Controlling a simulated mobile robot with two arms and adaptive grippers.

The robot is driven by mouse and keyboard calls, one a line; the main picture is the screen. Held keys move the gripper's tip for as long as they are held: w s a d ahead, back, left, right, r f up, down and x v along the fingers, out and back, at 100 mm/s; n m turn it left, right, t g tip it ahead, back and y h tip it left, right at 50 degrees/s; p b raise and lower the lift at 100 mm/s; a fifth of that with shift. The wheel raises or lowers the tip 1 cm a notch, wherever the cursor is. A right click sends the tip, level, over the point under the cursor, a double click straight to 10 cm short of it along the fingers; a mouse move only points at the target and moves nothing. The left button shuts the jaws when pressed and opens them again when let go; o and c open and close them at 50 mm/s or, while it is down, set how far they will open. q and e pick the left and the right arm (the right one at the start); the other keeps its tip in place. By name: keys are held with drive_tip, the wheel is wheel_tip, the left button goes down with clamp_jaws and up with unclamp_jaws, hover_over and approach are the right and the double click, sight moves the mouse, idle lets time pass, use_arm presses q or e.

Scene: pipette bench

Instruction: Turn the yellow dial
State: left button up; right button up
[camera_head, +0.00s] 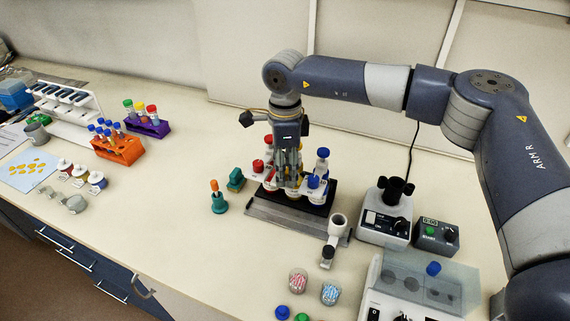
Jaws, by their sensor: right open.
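My right gripper (288,178) points straight down over a dark block (320,197) with red and blue knobs on white bases. It is open, and its fingers are down among the knobs. Red knobs (258,166) are on the left side of the block and blue knobs (313,182) on the right. Whether the fingers touch anything cannot be told. My left gripper is not in view.
A grey ramp-like plate (285,221) lies in front of the block. A green holder with an orange-topped item (218,202) stands left. A white microscope-like device (386,218) and a control box (436,237) stand right. Orange (118,151) and purple (147,128) tube racks stand far left.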

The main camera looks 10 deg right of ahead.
drive_tip(key=shift+c, duration=0.2)
clamp_jaws()
drive_tip(key=m+b, duration=0.3)
drive_tip(key=shift+f+b, duration=0.2)
drive_tip(key=shift+b, duration=0.15)
drive_tip(key=m+b, duration=0.2)
drive_tip(key=m, duration=0.1)
drive_tip(key=shift+r, duration=0.1)
drive_tip(key=shift+r+m+b, duration=0.1)
drive_tip(key=shift+m+b, duration=0.65)
drive_tip(key=shift+m, duration=0.15)
